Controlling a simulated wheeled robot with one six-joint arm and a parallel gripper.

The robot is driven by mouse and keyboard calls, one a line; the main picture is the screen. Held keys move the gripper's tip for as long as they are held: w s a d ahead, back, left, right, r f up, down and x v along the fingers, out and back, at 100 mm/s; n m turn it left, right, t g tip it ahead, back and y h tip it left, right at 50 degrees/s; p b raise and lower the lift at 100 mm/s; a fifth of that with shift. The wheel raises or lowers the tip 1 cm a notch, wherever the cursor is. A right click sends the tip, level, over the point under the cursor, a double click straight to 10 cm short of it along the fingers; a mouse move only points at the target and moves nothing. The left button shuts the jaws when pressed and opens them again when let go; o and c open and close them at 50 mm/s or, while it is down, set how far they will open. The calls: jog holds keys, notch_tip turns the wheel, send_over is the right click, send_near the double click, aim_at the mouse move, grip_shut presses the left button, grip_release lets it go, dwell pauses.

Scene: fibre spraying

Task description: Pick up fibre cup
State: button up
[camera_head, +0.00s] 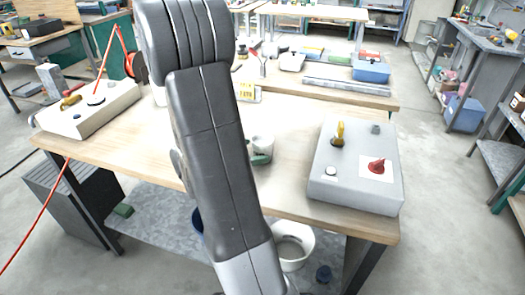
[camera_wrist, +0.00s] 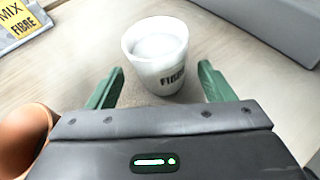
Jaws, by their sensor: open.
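The fibre cup (camera_wrist: 156,58) is a white cup with dark lettering reading "FIBRE" and pale contents inside. It stands upright on the wooden table (camera_wrist: 210,35). In the wrist view my gripper (camera_wrist: 157,88) is open, with its green fingers apart and the cup just beyond and between their tips; I cannot tell whether they touch it. In the head view the cup (camera_head: 263,145) shows on the table just right of my dark arm, with a green finger beside it. My arm hides the rest of the gripper there.
A grey box with a yellow valve and a red knob (camera_head: 357,168) stands right of the cup. A yellow "MIX FIBRE" sign (camera_wrist: 18,20) stands left. An orange-brown rounded object (camera_wrist: 24,128) is at lower left. A white bucket (camera_head: 292,246) is below the table.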

aim_at(263, 151)
jog(key=shift+f+x, duration=0.2)
jog(key=shift+x, duration=1.1)
jog(key=shift+f+x, duration=0.15)
jog(key=shift+x, duration=1.2)
jog(key=shift+s+a, duration=0.1)
jog(key=shift+a, duration=0.05)
jog(key=c, duration=1.1)
